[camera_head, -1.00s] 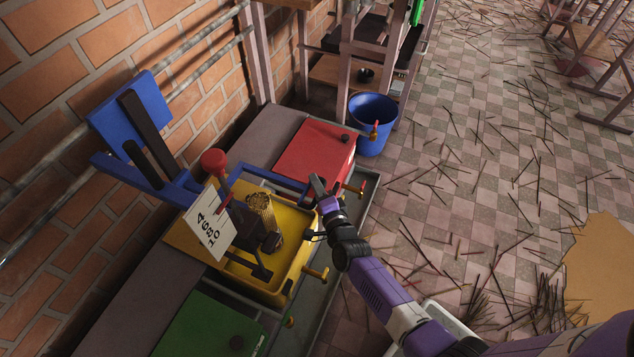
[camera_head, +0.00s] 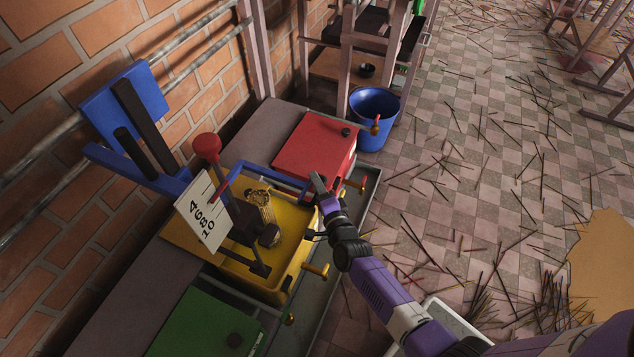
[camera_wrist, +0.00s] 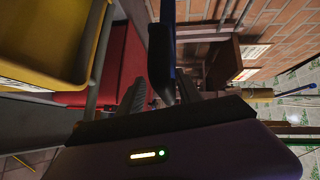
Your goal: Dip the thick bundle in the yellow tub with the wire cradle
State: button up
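The yellow tub (camera_head: 235,275) stands open between a red-lidded tub and a green-lidded tub. Inside it the thick bundle (camera_head: 259,205) of tan sticks stands slightly tilted, its lower end near a dark round part (camera_head: 269,235). The wire cradle is too small to tell apart from the bundle. A blue lever frame (camera_head: 245,168) reaches over the tub toward my gripper (camera_head: 318,184). My gripper is at the frame's right end, above the tub's far right corner. In the wrist view a dark blue bar (camera_wrist: 161,50) fits between my gripper's fingers (camera_wrist: 163,95).
The red-lidded tub (camera_head: 312,147) is just beyond my gripper and the green-lidded tub (camera_head: 205,325) is in front. A card (camera_head: 203,213) and red knob (camera_head: 206,147) rise over the tub. A blue bucket (camera_head: 373,122) stands on the floor. Loose sticks cover the floor at right.

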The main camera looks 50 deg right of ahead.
jog(key=shift+w+r, duration=0.15)
dwell(0.4)
jog(key=p+v, duration=0.2)
jog(key=v, duration=0.5)
jog(key=shift+s, duration=0.4)
